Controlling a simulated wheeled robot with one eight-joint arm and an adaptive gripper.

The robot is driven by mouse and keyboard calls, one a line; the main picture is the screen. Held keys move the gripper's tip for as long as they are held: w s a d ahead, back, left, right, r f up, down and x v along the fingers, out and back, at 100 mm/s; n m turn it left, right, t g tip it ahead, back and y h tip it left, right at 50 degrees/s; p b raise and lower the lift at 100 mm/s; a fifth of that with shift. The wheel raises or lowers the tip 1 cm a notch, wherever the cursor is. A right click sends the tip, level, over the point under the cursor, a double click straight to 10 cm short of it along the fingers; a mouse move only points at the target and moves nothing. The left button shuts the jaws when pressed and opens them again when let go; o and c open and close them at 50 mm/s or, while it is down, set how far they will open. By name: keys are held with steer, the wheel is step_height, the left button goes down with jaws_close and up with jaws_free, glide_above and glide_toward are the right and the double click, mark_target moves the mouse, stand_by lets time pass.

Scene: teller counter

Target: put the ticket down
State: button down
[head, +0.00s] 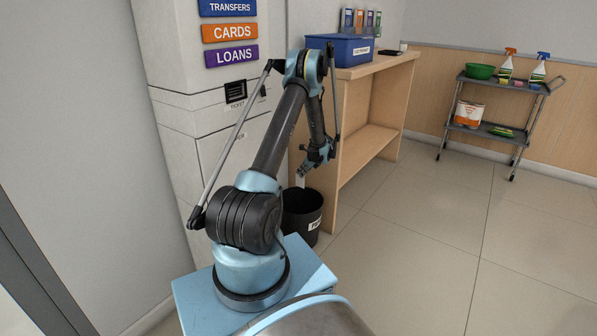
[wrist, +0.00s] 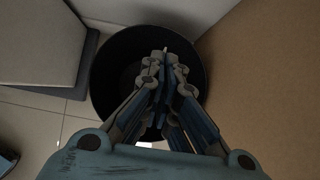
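My gripper (head: 306,171) points down above a black bin (head: 303,221) between the grey machine and the wooden counter. In the wrist view, my gripper's fingers (wrist: 162,66) are close together over the bin's dark opening (wrist: 103,75). A small pale strip, which looks like the ticket (head: 299,181), hangs at the fingertips just above the bin's opening in the head view. In the wrist view only a thin pale edge shows at the tips; the fingers hide the rest.
The grey machine (head: 190,60) with a dark slot (head: 236,92) stands left of the bin. The wooden counter (head: 365,115) is close on the right, bearing a blue box (head: 340,49). A cart (head: 490,106) stands farther right; the floor between is clear.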

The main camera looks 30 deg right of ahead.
steer(key=shift+w+a+f, duration=0.15)
steer(key=shift+w+f, duration=0.1)
steer(key=shift+f, duration=0.4)
steer(key=shift+s+f, duration=0.15)
steer(key=shift+f, duration=4.7)
steer(key=c, duration=2.3)
jaws_free()
steer(key=o, duration=0.6)
steer(key=shift+r, duration=0.1)
